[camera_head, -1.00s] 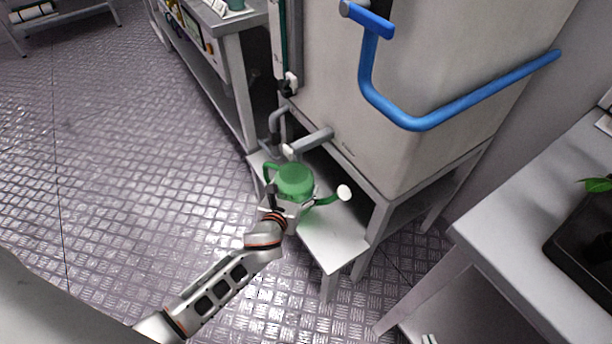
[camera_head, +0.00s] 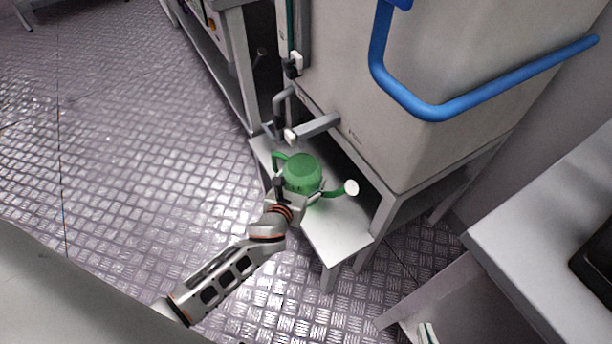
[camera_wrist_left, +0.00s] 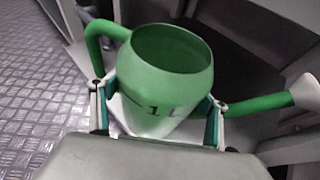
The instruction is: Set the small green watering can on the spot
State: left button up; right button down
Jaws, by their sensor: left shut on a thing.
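The small green watering can (camera_head: 302,172) is upright over a low grey bench (camera_head: 338,238), with its handle to the left and its white-tipped spout to the right. I cannot tell whether its base touches the bench. My left gripper (camera_head: 298,191) is shut on the can's body from the near side. In the left wrist view the can (camera_wrist_left: 165,75) stands between the two fingers of the gripper (camera_wrist_left: 157,112), with its open top and a dark marking showing. No marked spot is visible.
A large beige tank (camera_head: 440,110) on a grey stand rises right behind the bench, with a blue pipe handle (camera_head: 435,110). A grey tap pipe (camera_head: 315,126) sticks out near the can. A pale table (camera_head: 550,230) is at the right. The floor at left is clear.

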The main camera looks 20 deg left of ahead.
pick_arm(q)
jog(key=shift+f, duration=0.1)
pick_arm(e)
jog(key=shift+w+d+r, duration=0.1)
jog(key=shift+w+d, duration=0.1)
jog(key=shift+d, duration=0.15)
pick_arm(q)
jog(key=shift+f, duration=0.35)
pick_arm(e)
jog(key=shift+s+f, duration=0.45)
